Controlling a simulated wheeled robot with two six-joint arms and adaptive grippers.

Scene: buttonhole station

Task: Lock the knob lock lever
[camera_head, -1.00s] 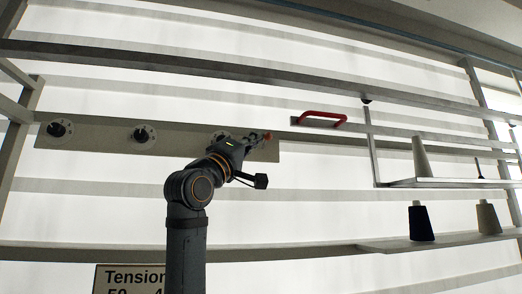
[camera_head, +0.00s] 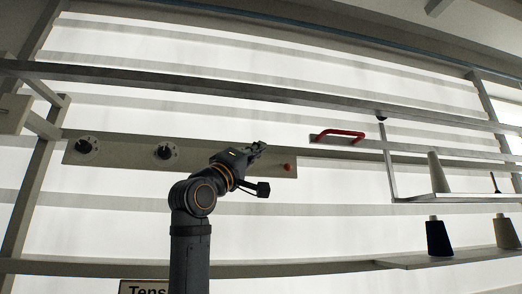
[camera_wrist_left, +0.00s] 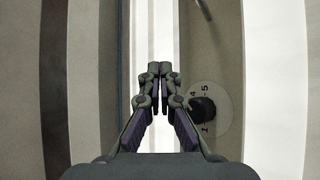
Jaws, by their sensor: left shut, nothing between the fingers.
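The lock lever shows as a red tip (camera_head: 287,167) near the right end of the panel in the head view. The rest of the lever is hidden behind my left gripper or too small to make out. My left gripper (camera_head: 260,146) is shut and empty, up and left of the red tip and apart from it in the picture. In the left wrist view its fingers (camera_wrist_left: 160,68) are together beside a black knob (camera_wrist_left: 203,108) on a numbered dial. A grey metal rod (camera_wrist_left: 203,9), perhaps part of the lever, shows at the top edge. My right gripper is not in view.
Two more dial knobs, one far left (camera_head: 87,145) and one middle (camera_head: 165,151), sit on the panel (camera_head: 125,150). A red handle (camera_head: 340,134) is on the rail to the right. Thread cones (camera_head: 438,238) stand on the right shelves.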

